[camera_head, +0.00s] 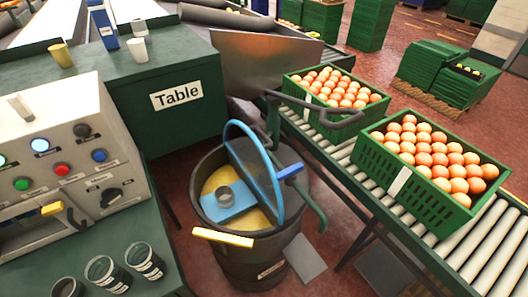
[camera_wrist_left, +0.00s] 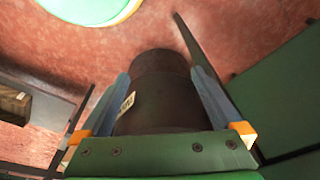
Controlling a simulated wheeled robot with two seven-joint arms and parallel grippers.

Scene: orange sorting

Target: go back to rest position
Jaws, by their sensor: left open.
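In the left wrist view my left gripper (camera_wrist_left: 160,76) is open, its two grey-blue fingers spread apart. A dark brown cylinder (camera_wrist_left: 160,88) with a pale label shows in the space between the fingers. I cannot tell how far it is from them or whether they touch it. Neither of my grippers can be made out in the head view, and the right one is not seen at all.
A black bin (camera_head: 262,246) holds a blue-rimmed disc (camera_head: 262,176). Two green crates of oranges (camera_head: 362,165) (camera_head: 291,83) stand on the roller conveyor (camera_head: 340,166). A control box (camera_head: 75,95) and several dark cups (camera_head: 145,262) are at left. A green table (camera_head: 130,100) stands behind.

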